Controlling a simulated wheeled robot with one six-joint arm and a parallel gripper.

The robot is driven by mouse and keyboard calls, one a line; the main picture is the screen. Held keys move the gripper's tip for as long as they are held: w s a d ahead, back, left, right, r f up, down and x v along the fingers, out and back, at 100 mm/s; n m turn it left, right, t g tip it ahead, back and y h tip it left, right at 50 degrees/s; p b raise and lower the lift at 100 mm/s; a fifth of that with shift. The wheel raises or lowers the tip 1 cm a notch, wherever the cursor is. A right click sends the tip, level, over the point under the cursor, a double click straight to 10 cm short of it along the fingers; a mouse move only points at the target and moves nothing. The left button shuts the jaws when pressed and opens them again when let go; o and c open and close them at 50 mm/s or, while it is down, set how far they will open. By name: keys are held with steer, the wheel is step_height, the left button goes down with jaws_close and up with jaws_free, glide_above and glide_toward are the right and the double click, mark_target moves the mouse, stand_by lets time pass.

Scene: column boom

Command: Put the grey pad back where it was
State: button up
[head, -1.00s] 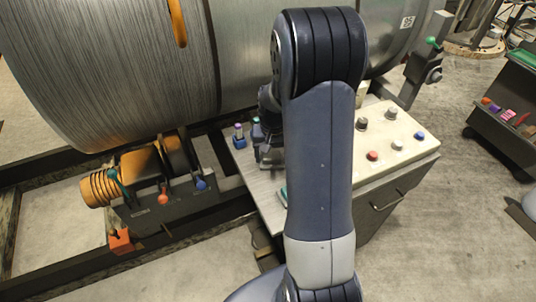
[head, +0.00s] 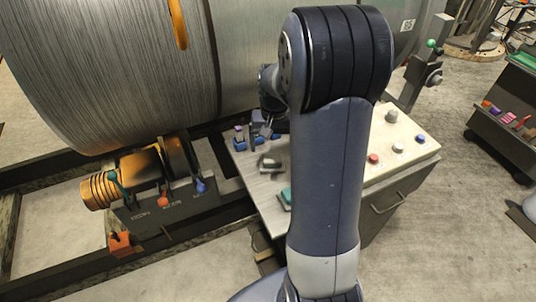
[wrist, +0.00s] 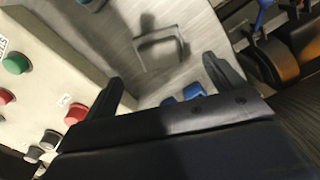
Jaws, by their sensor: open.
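The grey pad (head: 268,163) lies flat on the light grey top of the console (head: 262,190), apart from my gripper. It also shows in the wrist view (wrist: 160,48), beyond the fingertips, with a dark patch along its far side. My gripper (head: 262,132) is above the back of the console top, behind the pad in the head view and partly hidden by my arm. In the wrist view my gripper (wrist: 160,73) has its two dark fingers wide apart with nothing between them. Whether the pad sits exactly in a marked place cannot be told.
Blue holders (head: 240,140) stand at the console's back left. A teal item (head: 286,195) lies nearer the front. The cream button panel (head: 400,145) is to the right. A large drum (head: 110,70) rises behind. Small levers (head: 163,198) stand at left.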

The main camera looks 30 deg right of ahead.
mark_target(272, 158)
step_height(272, 158, up, 6)
steer(key=shift+f, duration=0.1)
